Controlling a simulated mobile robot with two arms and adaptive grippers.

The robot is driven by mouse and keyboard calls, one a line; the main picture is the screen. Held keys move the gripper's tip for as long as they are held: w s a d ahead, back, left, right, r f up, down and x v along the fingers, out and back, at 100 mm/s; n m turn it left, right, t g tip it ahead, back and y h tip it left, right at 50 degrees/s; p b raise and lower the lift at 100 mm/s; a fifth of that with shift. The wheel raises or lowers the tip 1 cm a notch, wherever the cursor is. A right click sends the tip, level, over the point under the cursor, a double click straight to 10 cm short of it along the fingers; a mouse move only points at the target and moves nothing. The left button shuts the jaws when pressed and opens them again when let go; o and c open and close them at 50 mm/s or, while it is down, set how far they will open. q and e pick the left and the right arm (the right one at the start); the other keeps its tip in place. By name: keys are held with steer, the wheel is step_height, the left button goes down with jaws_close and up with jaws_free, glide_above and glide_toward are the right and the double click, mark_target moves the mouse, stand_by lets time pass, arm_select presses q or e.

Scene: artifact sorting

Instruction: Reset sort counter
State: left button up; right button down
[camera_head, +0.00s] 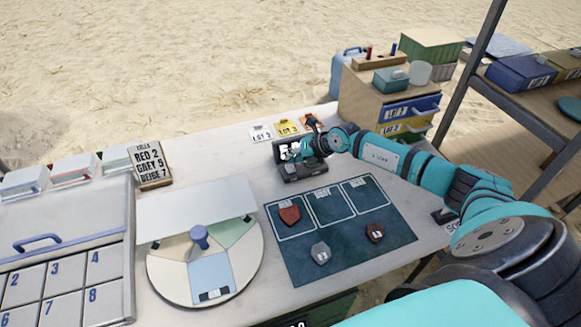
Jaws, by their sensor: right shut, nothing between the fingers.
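The sort counter (291,174) is a small black device with white digits, near the back of the white table. My right gripper (296,151) is shut and empty. Its fingers are at the counter's top and hide part of the digits and the upper face. I cannot tell whether the fingertips touch it. My left gripper is not in view.
A dark mat (328,262) with sherds lies in front of the counter. A round sorting wheel (163,278), a numbered tray (125,246) and a tally sign (151,165) are at left. Lot cards (261,133) and a drawer cabinet (361,89) stand behind.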

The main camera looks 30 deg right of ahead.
mark_target(292, 166)
steer(key=shift+f, duration=0.1)
stand_by(0.3)
steer(key=shift+f, duration=0.3)
steer(key=shift+f+b, duration=0.35)
steer(key=shift+f, duration=0.2)
stand_by(0.6)
stand_by(0.3)
steer(key=shift+r+p, duration=0.95)
steer(key=shift+p, duration=0.05)
step_height(292, 166, up, 5)
steer(key=p, duration=0.5)
steer(key=shift+r, duration=0.1)
